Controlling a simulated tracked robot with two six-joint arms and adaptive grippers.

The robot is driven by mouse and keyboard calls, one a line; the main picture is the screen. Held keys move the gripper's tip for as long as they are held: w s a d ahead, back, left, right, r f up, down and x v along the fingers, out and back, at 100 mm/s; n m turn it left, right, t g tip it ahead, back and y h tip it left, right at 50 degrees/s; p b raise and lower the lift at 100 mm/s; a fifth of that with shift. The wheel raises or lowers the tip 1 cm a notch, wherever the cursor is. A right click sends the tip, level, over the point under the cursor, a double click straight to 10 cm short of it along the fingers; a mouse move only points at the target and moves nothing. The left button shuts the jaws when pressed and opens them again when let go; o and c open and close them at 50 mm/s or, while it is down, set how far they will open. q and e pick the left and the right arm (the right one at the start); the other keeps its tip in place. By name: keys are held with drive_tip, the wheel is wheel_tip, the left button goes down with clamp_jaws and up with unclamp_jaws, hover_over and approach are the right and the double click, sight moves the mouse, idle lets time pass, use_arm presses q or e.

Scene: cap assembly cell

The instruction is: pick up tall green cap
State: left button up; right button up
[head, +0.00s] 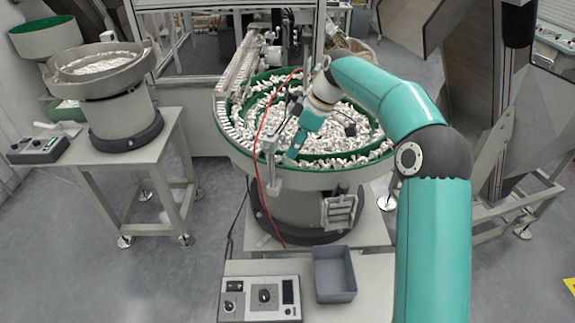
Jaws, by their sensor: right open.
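My right gripper (293,150) is at the near-left part of the large round feeder bowl (237,150), low over its green inner rim. It is small in the head view and its fingers are hard to make out, but it is open. The bowl is full of small white parts (350,112), also lined up along its outer track. I cannot make out a tall green cap among them; the gripper and wrist hide part of the bowl. My left gripper is out of view.
A red cable (258,165) hangs across the bowl's front left, close to my right gripper. A grey bin (334,274) and a control box (260,298) sit on the front table. A smaller feeder bowl (97,66) stands at left. Open floor lies between.

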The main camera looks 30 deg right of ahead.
sight(288, 164)
drive_tip(key=shift+p+x, duration=0.35)
drive_tip(key=shift+x, duration=1.6)
drive_tip(key=shift+w, duration=0.1)
drive_tip(key=c, duration=0.5)
drive_tip(key=shift+c, duration=0.2)
drive_tip(key=shift+r, duration=0.2)
